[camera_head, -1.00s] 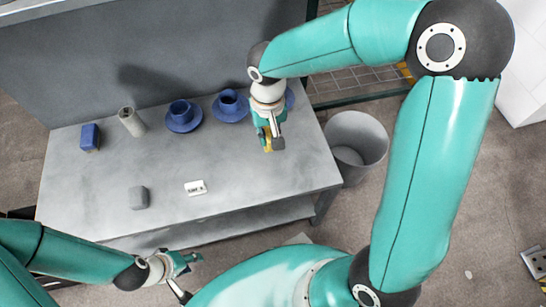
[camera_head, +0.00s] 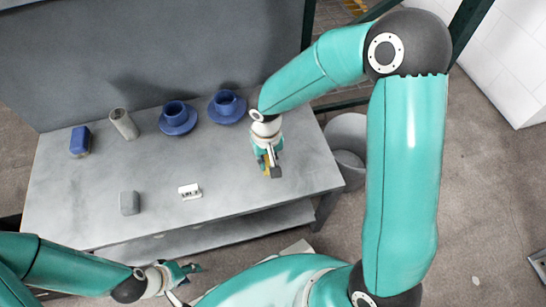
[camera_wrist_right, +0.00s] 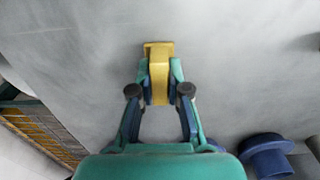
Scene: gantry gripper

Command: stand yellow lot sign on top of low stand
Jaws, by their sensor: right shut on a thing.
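The yellow lot sign (camera_wrist_right: 159,80) is between the fingers of my right gripper (camera_head: 270,166), which is shut on it. In the right wrist view my right gripper (camera_wrist_right: 159,88) grips its narrow part, with a wider yellow end beyond the fingertips. They are over the right part of the grey table; I cannot tell whether the sign touches it. A small grey block (camera_head: 129,203), perhaps the low stand, sits at the table's front left. My left gripper (camera_head: 183,284) is open and empty in front of the table.
A small white sign (camera_head: 190,191) stands right of the grey block. A blue box (camera_head: 80,141), a grey cylinder (camera_head: 123,124) and blue cups on saucers (camera_head: 178,121) line the back of the table (camera_head: 75,190). A grey bin (camera_head: 347,138) stands right of the table.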

